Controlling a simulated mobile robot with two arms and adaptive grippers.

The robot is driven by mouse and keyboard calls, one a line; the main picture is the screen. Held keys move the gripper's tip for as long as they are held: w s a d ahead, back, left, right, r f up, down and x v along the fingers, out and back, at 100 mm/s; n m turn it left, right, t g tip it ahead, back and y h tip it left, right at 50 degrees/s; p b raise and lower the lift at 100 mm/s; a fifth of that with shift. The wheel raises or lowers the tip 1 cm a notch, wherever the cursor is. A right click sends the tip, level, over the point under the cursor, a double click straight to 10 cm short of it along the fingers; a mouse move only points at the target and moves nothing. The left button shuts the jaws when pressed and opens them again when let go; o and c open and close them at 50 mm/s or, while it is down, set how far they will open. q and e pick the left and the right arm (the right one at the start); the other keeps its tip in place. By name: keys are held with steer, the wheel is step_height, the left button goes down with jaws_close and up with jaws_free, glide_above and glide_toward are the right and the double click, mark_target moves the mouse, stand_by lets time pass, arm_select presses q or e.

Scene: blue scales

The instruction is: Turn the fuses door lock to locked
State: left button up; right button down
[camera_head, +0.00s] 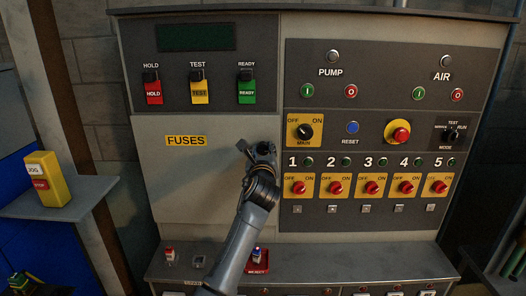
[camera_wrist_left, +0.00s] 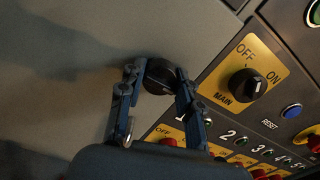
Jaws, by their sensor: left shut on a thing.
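The fuses door (camera_head: 185,190) is a plain grey panel with a yellow FUSES label (camera_head: 186,141) on the left half of the cabinet. Its lock is a dark round knob (camera_wrist_left: 160,74) near the door's right edge, seen in the wrist view. My left gripper (camera_head: 258,150) is at this edge, with its fingers (camera_wrist_left: 158,92) on either side of the knob and shut on it. In the head view the gripper hides the lock. The fingers cover part of the knob, so I cannot tell its turn position. My right gripper is not in view.
The MAIN switch (camera_head: 305,131) on its yellow plate sits close to the right of my gripper, with the blue RESET button (camera_head: 352,128) beyond. Numbered red switches line the lower right. A ledge (camera_head: 330,262) with small controls runs below.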

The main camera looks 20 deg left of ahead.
arm_select(q)
steer(key=n, duration=0.3)
steer(key=shift+n+p, duration=0.3)
steer(key=shift+p, duration=0.1)
steer(key=n, duration=0.4)
steer(key=shift+n, duration=0.3)
steer(key=n+b, duration=0.1)
steer(key=n, duration=0.3)
steer(key=shift+f+n, duration=0.15)
steer(key=shift+n, duration=0.15)
steer(key=n+b, duration=0.2)
steer(key=n, duration=0.3)
steer(key=o, duration=1.2)
steer(key=shift+c, duration=0.2)
steer(key=v, duration=1.2)
